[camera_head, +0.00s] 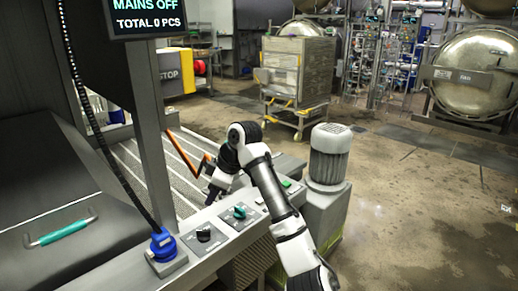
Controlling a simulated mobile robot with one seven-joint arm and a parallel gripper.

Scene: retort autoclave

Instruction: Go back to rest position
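My arm reaches up from the lower right over the control panel (222,238) and bends down at its far end. My gripper (211,197) hangs low just above the panel's back edge, beside the conveyor. It is dark and small here, and I cannot tell whether its fingers are open or shut. The panel carries a black rotary switch (204,234), a green-teal knob (240,212) and a green button (286,184). A screen (148,17) at the top reads "MAINS OFF" and "TOTAL 0 PCS".
A blue plug (162,244) with a black cable stands at the panel's left end. An orange bar (182,150) rises over the slatted conveyor (150,168). A grey motor (329,157) stands close right of my arm.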

